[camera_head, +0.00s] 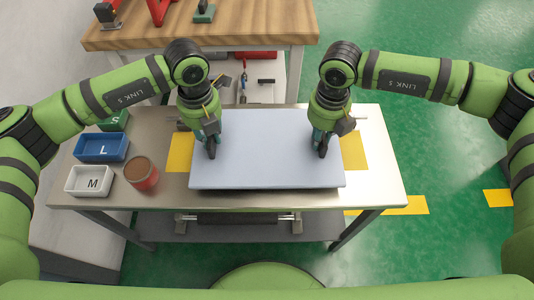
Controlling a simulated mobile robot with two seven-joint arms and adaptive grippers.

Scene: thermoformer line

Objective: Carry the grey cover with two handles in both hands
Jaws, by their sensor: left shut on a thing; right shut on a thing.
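The grey cover (267,150) is a wide flat light-grey panel over the middle of the metal table (385,180). A dark shadow shows beneath its front edge, so it appears raised a little above the table. My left gripper (211,150) is shut at the cover's left side and my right gripper (320,150) is shut at its right side. The two handles are hidden by my fingers. The cover looks about level.
On the table's left stand a blue bin marked L (101,148), a white bin marked M (89,181), a green bin (115,119) and a red can (141,174). Yellow patches (354,150) flank the cover. A wooden bench (240,25) stands behind. Green floor is clear at right.

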